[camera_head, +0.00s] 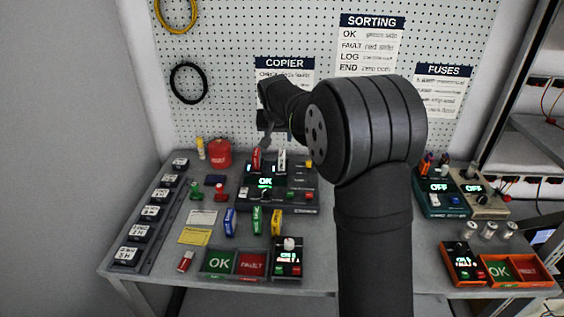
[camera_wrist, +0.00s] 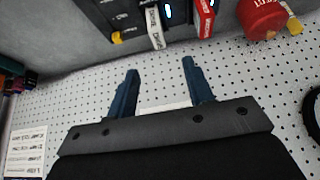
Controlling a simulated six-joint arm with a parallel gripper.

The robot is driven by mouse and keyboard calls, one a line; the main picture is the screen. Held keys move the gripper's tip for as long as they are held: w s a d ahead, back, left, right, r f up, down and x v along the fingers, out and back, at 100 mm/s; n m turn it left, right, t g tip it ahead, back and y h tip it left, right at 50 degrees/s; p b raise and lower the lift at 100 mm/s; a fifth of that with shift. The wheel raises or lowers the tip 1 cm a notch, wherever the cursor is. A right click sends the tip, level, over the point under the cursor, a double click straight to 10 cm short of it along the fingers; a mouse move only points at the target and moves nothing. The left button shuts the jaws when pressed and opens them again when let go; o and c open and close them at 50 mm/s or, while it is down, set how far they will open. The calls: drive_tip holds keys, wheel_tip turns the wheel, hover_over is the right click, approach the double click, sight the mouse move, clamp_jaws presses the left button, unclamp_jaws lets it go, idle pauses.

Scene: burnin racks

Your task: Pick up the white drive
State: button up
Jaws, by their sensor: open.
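The white drive (camera_head: 282,160) stands upright in the black copier (camera_head: 290,200), right of a red drive (camera_head: 256,159). In the wrist view the white drive (camera_wrist: 155,26) shows at the top, with the red drive (camera_wrist: 205,16) to its right. My gripper (camera_wrist: 160,69) is open, with nothing between its two blue fingers. The fingertips are apart from the white drive, which lies beyond them in the wrist view. In the head view my gripper (camera_head: 267,135) is above and behind the copier, partly hidden by my arm.
Blue, green and yellow drives (camera_head: 257,219) stand in front of the copier. OK and FAULT bins (camera_head: 219,262) sit at the front edge. A red container (camera_head: 220,153) stands left of the copier. The pegboard (camera_head: 225,90) is close behind my gripper.

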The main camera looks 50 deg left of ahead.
sight(282, 153)
drive_tip(key=x, duration=0.9)
drive_tip(key=shift+f, duration=0.1)
drive_tip(key=shift+w+x, duration=0.15)
drive_tip(key=shift+x, duration=1.2)
drive_tip(key=shift+w+x, duration=0.2)
drive_tip(key=shift+x, duration=1.15)
drive_tip(key=c, duration=1)
clamp_jaws()
drive_tip(key=shift+r, duration=0.25)
